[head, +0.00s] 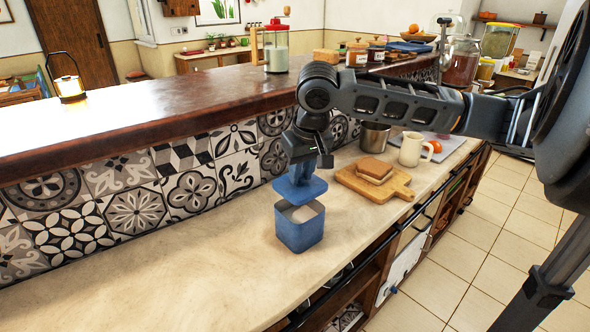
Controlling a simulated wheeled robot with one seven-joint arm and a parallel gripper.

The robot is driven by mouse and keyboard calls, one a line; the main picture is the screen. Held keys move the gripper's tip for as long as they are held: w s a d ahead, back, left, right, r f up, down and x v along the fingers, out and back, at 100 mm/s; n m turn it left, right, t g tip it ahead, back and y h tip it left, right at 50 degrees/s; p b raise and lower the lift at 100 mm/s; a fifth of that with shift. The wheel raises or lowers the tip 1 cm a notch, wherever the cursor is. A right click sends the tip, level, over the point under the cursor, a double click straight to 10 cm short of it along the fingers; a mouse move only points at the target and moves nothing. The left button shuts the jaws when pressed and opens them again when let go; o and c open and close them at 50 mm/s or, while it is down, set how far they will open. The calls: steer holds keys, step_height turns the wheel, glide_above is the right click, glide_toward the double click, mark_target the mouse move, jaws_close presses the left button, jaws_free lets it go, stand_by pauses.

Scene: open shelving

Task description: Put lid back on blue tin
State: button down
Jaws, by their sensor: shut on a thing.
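The blue tin (299,235) stands upright and open on the pale counter, with something whitish visible inside. The blue lid (300,188) is in my gripper (302,172), just above the tin's mouth and a little toward its back. My gripper points down and is shut on the lid's top; the lid hides its fingertips in part. A gap shows between the lid and the tin's near rim. Whether the lid touches the far rim cannot be told.
A wooden board (375,184) with bread (374,170) lies right of the tin. Behind it stand a metal pot (374,138) and a cream mug (413,149). The tiled wall (135,205) rises behind the counter. The counter's front left (150,290) is clear.

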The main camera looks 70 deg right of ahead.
mark_target(302, 186)
steer(key=shift+f+b, duration=1.95)
steer(key=shift+f, duration=1.05)
steer(key=shift+f, duration=0.1)
stand_by(0.6)
steer(key=shift+c, duration=2)
jaws_free()
steer(key=shift+r+p, duration=2.7)
steer(key=shift+r, duration=0.8)
steer(key=shift+c, duration=0.3)
